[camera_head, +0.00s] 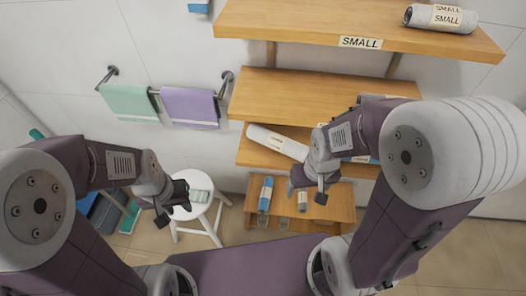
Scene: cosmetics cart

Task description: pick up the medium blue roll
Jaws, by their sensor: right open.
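Another blue item (362,159) shows on the middle shelf, mostly hidden behind my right arm. I cannot read a size on either. My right gripper (306,191) is open, with its fingers apart and pointing down in front of the low shelf. It appears empty. My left gripper (173,211) is beside the white stool, far left of the blue roll. Its jaw opening is unclear.
A white roll (277,141) lies slanted on the middle shelf. A roll labelled SMALL (441,18) lies on the top shelf.

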